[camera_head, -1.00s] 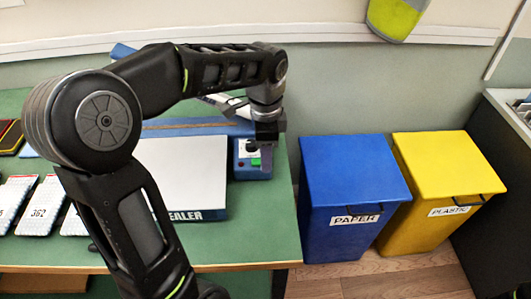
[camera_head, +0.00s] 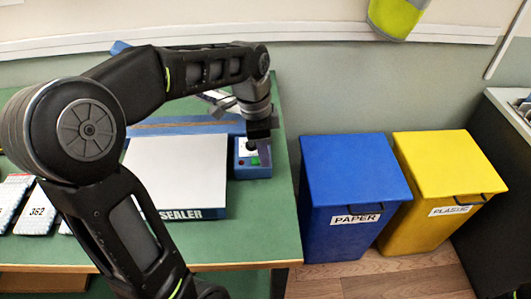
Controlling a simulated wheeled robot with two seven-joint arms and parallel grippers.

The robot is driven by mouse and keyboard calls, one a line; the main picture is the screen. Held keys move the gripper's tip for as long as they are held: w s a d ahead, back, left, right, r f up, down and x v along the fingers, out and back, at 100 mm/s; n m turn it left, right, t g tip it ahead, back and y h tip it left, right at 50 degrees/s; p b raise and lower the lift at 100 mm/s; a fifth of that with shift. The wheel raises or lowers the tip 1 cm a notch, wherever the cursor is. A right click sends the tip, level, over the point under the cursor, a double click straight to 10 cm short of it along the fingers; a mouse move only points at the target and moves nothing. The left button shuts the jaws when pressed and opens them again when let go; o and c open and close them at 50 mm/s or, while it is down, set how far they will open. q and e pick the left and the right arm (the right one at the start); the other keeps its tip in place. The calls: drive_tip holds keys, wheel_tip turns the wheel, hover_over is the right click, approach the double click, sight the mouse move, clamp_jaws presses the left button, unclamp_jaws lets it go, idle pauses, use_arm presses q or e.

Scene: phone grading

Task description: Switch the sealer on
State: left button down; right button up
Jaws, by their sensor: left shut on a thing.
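The sealer (camera_head: 178,165) stands on the green table, with a pale flat top and a blue front marked SEALER. Its blue control box (camera_head: 253,171) is at its right end, with a green switch (camera_head: 255,161) on its face. My left gripper (camera_head: 261,146) points down over the upper part of this box, just above the green switch. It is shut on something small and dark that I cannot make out. Whether it touches the box is unclear. My right gripper is not in view.
Several phones (camera_head: 36,208) lie at the table's left, partly behind my left arm. A blue PAPER bin (camera_head: 352,175) and a yellow PLASTIC bin (camera_head: 445,165) stand right of the table. A dark cabinet (camera_head: 495,170) is at the far right.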

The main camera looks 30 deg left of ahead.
use_arm(q)
drive_tip(key=c, duration=1.3)
unclamp_jaws()
drive_tip(key=r, duration=0.5)
drive_tip(key=a+r, duration=0.1)
drive_tip(key=r, duration=0.1)
drive_tip(key=shift+s+r, duration=0.4)
